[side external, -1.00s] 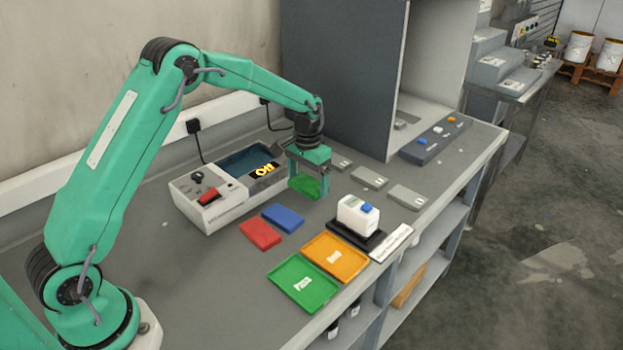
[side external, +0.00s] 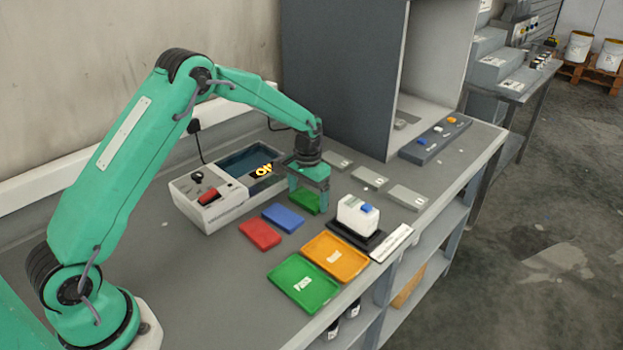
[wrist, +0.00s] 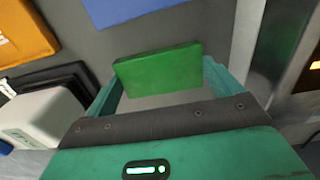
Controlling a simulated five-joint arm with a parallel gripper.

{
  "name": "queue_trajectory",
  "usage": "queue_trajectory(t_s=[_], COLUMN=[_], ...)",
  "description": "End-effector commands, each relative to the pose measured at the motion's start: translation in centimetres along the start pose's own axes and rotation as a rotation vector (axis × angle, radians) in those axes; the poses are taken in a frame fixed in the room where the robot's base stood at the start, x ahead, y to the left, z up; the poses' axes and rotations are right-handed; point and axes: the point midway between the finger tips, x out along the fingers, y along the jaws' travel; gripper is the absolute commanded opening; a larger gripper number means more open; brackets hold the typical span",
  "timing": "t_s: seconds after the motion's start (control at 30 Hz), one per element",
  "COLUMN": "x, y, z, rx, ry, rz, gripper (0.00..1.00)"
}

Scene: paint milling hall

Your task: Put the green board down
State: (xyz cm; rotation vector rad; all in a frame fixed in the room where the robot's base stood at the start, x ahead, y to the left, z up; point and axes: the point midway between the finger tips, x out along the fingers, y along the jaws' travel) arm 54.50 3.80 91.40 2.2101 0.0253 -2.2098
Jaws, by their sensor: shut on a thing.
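The green board (side external: 304,202) is between the fingers of my gripper (side external: 309,200), low at the bench top beside the machine with the ON sign. In the wrist view the green board (wrist: 158,70) spans the gap between the two fingers of my gripper (wrist: 160,80). My gripper is shut on it. Whether the board touches the bench is hard to tell.
A red board (side external: 260,234) and a blue board (side external: 283,218) lie to the left. The boxy machine (side external: 196,206) is close behind. Grey blocks (side external: 370,178) lie to the right.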

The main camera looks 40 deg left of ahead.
Motion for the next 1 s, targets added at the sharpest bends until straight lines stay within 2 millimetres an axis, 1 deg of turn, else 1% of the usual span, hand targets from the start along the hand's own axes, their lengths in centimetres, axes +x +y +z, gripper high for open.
queue_trajectory(t_s=[0.03, 0.07, 0.1, 0.37, 0.53, 0.67, 1.0], x=[0.1, 0.1, 0.1, 0.0, -0.8, -2.0, -6.3], y=[0.0, 0.0, 0.0, 0.0, 0.0, 0.0, -0.1], z=[0.0, 0.0, 0.0, 0.0, 0.0, -0.1, -0.3], rx=[0.0, 0.0, 0.0, 0.0, 0.0, 0.0, 0.0], ry=[0.0, 0.0, 0.0, 0.0, 0.002, 0.003, 0.003], rz=[0.0, 0.0, 0.0, 0.0, 0.0, 0.0, 0.0], gripper=[0.67, 0.94, 1.0, 1.0, 1.0, 1.0, 1.0])
